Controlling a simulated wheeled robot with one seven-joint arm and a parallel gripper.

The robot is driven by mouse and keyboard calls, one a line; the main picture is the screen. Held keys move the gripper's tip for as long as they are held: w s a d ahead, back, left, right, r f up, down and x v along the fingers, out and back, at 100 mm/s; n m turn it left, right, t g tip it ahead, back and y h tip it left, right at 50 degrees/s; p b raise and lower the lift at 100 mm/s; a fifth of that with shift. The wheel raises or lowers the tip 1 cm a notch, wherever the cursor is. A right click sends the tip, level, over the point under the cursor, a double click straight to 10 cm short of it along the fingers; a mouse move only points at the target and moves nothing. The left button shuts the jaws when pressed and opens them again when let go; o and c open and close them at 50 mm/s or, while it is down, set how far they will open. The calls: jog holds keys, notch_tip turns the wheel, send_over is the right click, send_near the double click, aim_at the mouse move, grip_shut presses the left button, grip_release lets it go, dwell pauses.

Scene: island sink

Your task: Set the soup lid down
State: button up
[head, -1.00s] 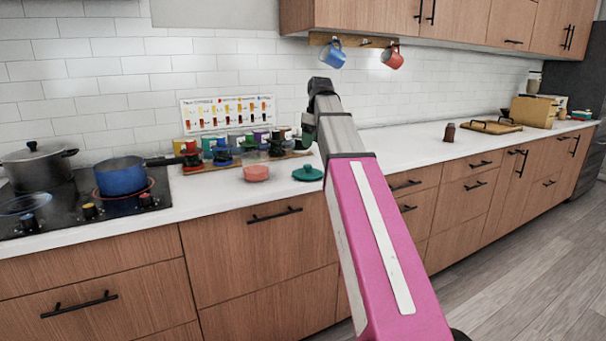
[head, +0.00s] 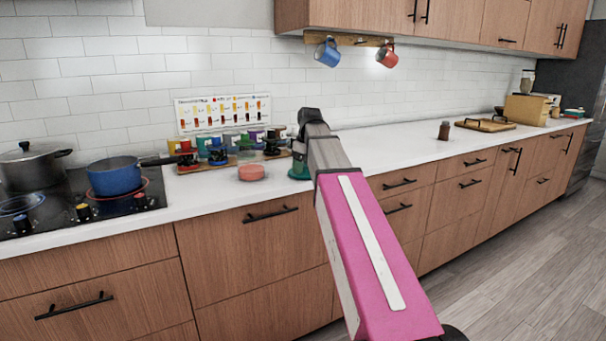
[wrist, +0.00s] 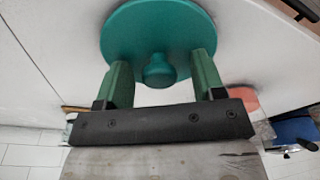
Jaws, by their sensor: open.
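A round teal lid (head: 297,174) lies on the white counter (head: 345,158), partly hidden behind my arm in the head view. The wrist view shows the lid (wrist: 150,22) with its round knob (wrist: 158,72) facing my gripper (wrist: 162,70). The two green fingers are apart, one on each side of the knob, with a visible gap on both sides. My gripper is open and holds nothing. In the head view my gripper is mostly hidden behind my arm.
A pink bowl-like container (head: 251,173) stands left of the lid. Behind are several coloured jars (head: 216,152). A blue pot (head: 115,176) and a grey pot (head: 35,165) stand on the black stove. The counter right of my arm is mostly clear up to a small brown jar (head: 444,130).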

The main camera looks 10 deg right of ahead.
jog(key=c, duration=1.1)
jog(key=shift+o, duration=0.2)
jog(key=shift+r, duration=0.15)
